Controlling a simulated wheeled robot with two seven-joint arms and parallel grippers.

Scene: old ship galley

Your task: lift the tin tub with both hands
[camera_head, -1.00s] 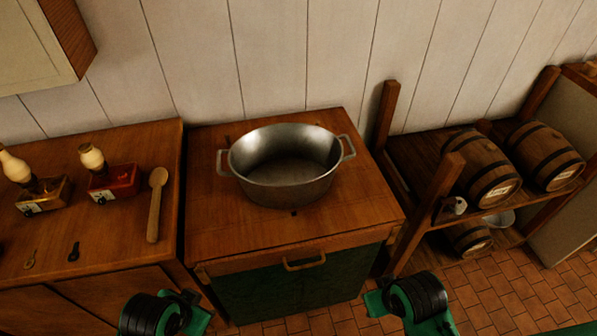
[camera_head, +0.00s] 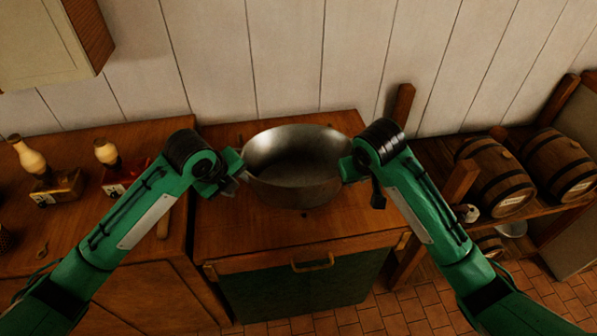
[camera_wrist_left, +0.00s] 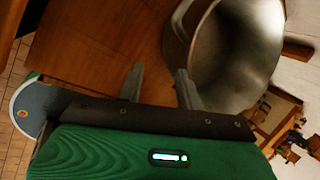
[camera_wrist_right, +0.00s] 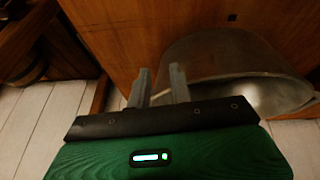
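The tin tub (camera_head: 292,190) is a grey oval metal vessel standing upright on the wooden top of a cabinet. My left gripper (camera_head: 234,178) is at its left end, and my right gripper (camera_head: 350,166) is at its right end. In the left wrist view, the fingers (camera_wrist_left: 159,85) are apart with nothing seen between them; the tub's handle (camera_wrist_left: 179,22) lies just beyond the right-hand finger. In the right wrist view, the fingers (camera_wrist_right: 160,84) are apart, more narrowly, close beside the tub (camera_wrist_right: 225,62). The right handle is hidden, so I cannot tell whether it is between them.
A wooden counter on the left holds two lamps with pale chimneys (camera_head: 31,158) (camera_head: 107,153). Barrels (camera_head: 497,178) lie on a wooden rack at the right. A plank wall stands behind. The cabinet top (camera_head: 262,232) is clear in front of the tub.

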